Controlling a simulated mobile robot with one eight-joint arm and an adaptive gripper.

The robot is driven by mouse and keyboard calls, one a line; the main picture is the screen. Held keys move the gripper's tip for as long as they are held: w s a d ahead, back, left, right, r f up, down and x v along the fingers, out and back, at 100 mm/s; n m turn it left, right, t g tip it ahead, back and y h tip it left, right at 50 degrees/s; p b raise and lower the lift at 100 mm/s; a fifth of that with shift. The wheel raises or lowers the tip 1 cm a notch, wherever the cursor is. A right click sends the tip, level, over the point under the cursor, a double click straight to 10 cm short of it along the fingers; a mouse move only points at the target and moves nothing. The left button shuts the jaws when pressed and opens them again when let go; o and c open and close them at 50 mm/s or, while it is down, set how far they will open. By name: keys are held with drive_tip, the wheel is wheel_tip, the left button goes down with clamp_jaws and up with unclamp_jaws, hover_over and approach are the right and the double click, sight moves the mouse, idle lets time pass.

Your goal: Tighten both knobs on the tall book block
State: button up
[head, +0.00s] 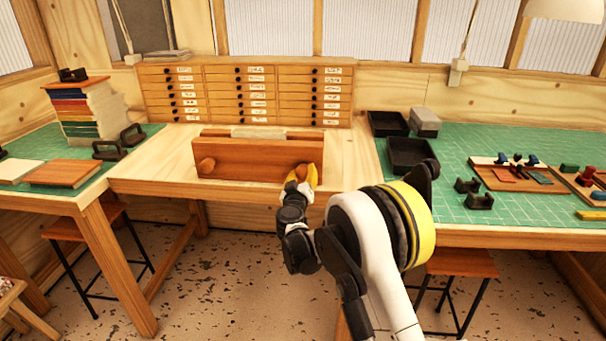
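A long reddish-brown wooden press (250,158) stands on the middle wooden table, with a pale block (258,132) showing between its boards at the top. Its left knob (206,166) is a round wooden one on the front face and is uncovered. My gripper (304,176), with yellow fingers, is at the right end of the front face. A brown rounded part, the right knob (302,171), shows between the fingers. The fingers are on both sides of it, but contact is too small to tell. The gripper's wrist hides the area below the knob.
A cabinet of small drawers (250,93) stands behind the press. A stack of books (85,112) stands on the left green mat. Black trays (408,154) and small tools lie on the right green mat. Bare tabletop (160,170) shows left of the press.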

drive_tip(key=shift+c, duration=0.8)
